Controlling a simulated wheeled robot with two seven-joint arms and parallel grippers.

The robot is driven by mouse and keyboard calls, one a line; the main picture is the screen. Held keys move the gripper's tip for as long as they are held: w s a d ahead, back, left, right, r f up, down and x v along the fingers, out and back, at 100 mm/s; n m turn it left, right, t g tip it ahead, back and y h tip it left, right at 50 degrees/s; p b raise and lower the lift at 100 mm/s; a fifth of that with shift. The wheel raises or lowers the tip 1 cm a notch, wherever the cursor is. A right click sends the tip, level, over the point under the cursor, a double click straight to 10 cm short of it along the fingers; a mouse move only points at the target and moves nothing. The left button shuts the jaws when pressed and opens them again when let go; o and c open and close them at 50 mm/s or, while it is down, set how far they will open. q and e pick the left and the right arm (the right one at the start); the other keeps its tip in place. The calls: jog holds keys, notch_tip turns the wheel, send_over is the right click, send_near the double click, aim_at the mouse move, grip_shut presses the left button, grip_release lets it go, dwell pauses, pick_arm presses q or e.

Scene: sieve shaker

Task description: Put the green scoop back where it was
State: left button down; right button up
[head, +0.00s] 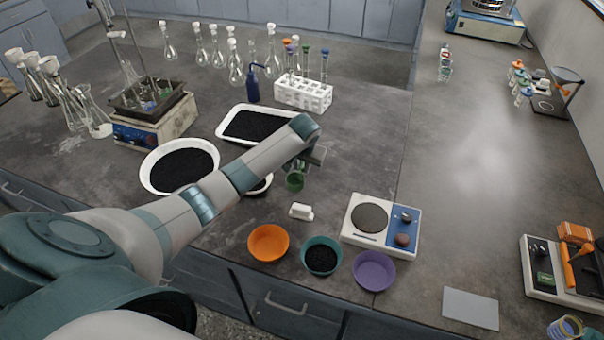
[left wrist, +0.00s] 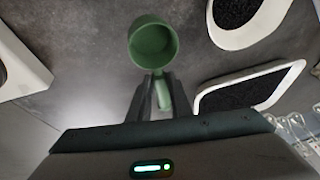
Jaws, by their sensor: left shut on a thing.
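The green scoop (head: 295,181) hangs in the air over the bench, just right of a partly hidden white dish. My left gripper (head: 314,157) is shut on its handle. In the left wrist view the scoop's round cup (left wrist: 153,42) points away from my left gripper (left wrist: 160,88), and its handle lies between the fingers. The cup looks empty. The gap between scoop and bench is hard to judge. My right gripper is not in view.
A white dish (head: 263,185) of black grains is partly behind my arm. A round white tray (head: 150,170) and a rectangular one (head: 223,125) hold black grains. The bench right of the scoop is clear.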

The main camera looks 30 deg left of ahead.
aim_at(302, 171)
pick_arm(q)
jog(key=shift+f, duration=0.1)
notch_tip(302, 171, down, 2)
jog(key=shift+f+p, duration=0.25)
jog(key=shift+p, duration=0.45)
jog(key=shift+f, duration=0.6)
jog(key=shift+f, duration=0.25)
jog(key=c, duration=1.6)
grip_release()
jog(key=shift+r, duration=0.15)
